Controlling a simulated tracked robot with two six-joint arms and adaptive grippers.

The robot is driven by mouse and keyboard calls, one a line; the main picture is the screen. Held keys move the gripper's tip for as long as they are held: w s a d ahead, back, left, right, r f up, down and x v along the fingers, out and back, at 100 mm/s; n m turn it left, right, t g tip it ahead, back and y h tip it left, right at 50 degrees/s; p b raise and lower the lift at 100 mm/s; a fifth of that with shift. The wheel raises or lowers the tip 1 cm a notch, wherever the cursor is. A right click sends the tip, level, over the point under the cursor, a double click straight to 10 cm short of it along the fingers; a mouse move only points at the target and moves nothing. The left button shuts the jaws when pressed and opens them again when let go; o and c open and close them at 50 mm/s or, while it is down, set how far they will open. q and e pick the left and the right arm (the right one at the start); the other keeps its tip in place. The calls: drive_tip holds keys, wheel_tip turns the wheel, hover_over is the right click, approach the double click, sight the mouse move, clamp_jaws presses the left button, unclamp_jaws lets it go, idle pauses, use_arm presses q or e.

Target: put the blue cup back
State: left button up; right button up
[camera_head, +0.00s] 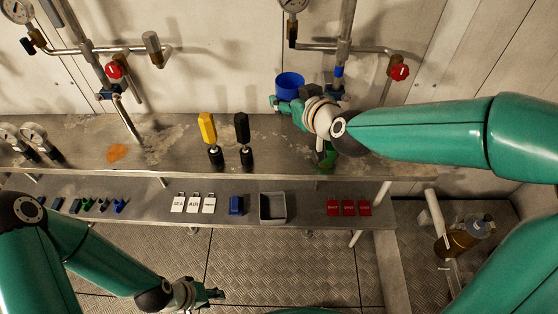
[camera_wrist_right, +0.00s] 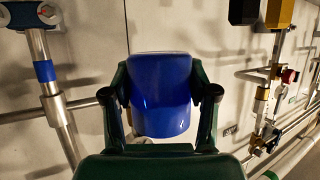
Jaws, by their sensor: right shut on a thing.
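The blue cup (camera_head: 289,86) is at the back of the upper bench, near the right-hand pipe, in the head view. My right gripper (camera_head: 284,101) reaches in from the right and is shut on it. In the right wrist view the blue cup (camera_wrist_right: 160,95) sits between the two dark fingers of my right gripper (camera_wrist_right: 161,98). Whether the cup's base touches anything is hidden. My left gripper (camera_head: 215,294) is low at the front, over the floor, away from the cup. Its fingers are too small to tell whether they are open.
Yellow (camera_head: 208,130) and black (camera_head: 242,130) handled tools stand on the upper bench (camera_head: 75,140). The lower shelf holds white tags (camera_head: 193,203), a blue block (camera_head: 236,205), a grey bin (camera_head: 272,207) and red tags (camera_head: 348,208). Pipes with red valves (camera_head: 400,72) line the wall.

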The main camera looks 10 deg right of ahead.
drive_tip(key=b, duration=0.2)
hover_over(287, 162)
wheel_tip(287, 162, down, 15)
drive_tip(key=shift+f, duration=2.15)
drive_tip(key=shift+f, duration=0.2)
drive_tip(key=o, duration=1.2)
drive_tip(key=shift+r, duration=0.1)
drive_tip(key=shift+c, duration=0.2)
